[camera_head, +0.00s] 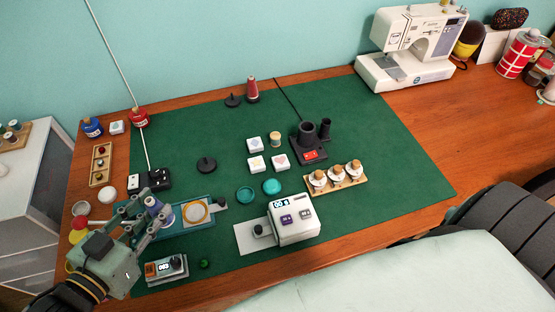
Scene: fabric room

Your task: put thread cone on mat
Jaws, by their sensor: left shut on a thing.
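My left gripper (154,214) reaches in from the lower left and is shut on a small pale thread cone (162,213) with a bluish-purple part. The fingers hide much of the cone. It is over or at the left part of a blue tray-like base (190,228); I cannot tell whether it touches it. The green mat (370,150) covers most of the table. A dark red cone (252,90) stands upright at the mat's back edge. My right gripper is not in view.
A digital scale-like device (292,220), a small display box (166,269), white tiles (255,163), a black holder (308,145) and a rack of jars (336,178) stand on the mat. A sewing machine (412,45) is at back right. The mat's right part is clear.

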